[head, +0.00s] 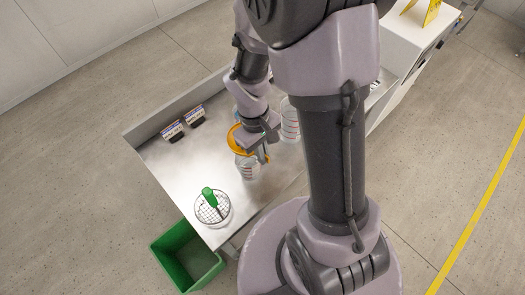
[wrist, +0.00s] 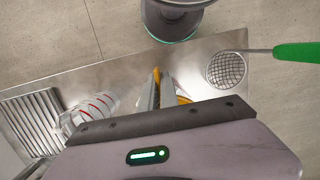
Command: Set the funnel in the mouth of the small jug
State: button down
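The orange funnel (head: 236,141) is in my gripper (head: 264,156), whose fingers are closed on its edge. In the wrist view the fingers (wrist: 156,90) stand close together with a strip of orange between them, and more of the funnel (wrist: 184,99) shows to their right. The small clear jug (head: 248,172) with red marks stands on the steel bench, directly below the funnel in the head view. The funnel overlaps the jug's mouth there; I cannot tell whether its spout is inside. The small jug is hidden in the wrist view.
A larger clear jug (head: 290,124) with red marks stands behind, right of my gripper. A wire strainer (head: 222,211) with a green handle lies at the bench's near end. A green bin (head: 188,253) is on the floor. Two small signs (head: 173,131) stand at the back edge.

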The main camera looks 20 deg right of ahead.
notch_tip(320, 180, down, 7)
jog(key=b, duration=0.5)
jog(key=c, duration=1.5)
grip_release()
jog(key=shift+c, duration=0.2)
jog(key=shift+o, duration=0.4)
jog(key=o, duration=0.4)
